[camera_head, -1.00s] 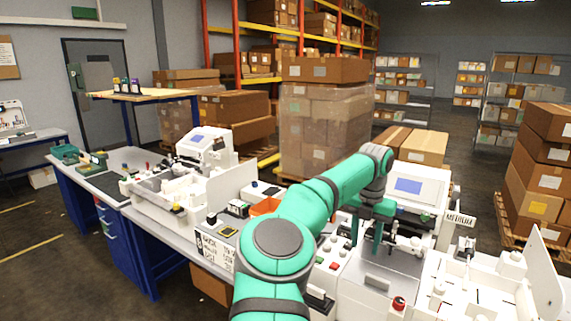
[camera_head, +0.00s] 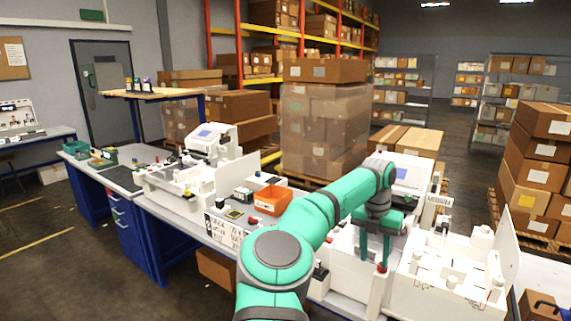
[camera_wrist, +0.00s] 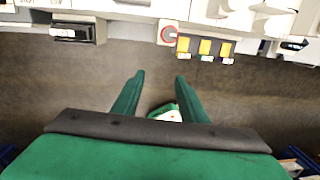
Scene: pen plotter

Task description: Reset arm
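My green arm reaches from the bottom of the head view over the front of the workbench. My gripper (camera_head: 376,250) points down in front of the white machine with a screen (camera_head: 408,172). In the wrist view my gripper (camera_wrist: 158,78) has its two green fingers apart, with only the grey floor between the tips and nothing held. A green and white part shows between the finger bases; I cannot tell what it is. The bench's front edge, with a red round button (camera_wrist: 168,33) and yellow labels (camera_wrist: 205,46), lies beyond the fingertips.
A white open-lidded machine (camera_head: 445,275) stands right of my gripper. An orange bin (camera_head: 270,199) and another white machine (camera_head: 190,190) are to the left. Stacked boxes (camera_head: 543,165) stand at the right. The floor at the left (camera_head: 40,225) is clear.

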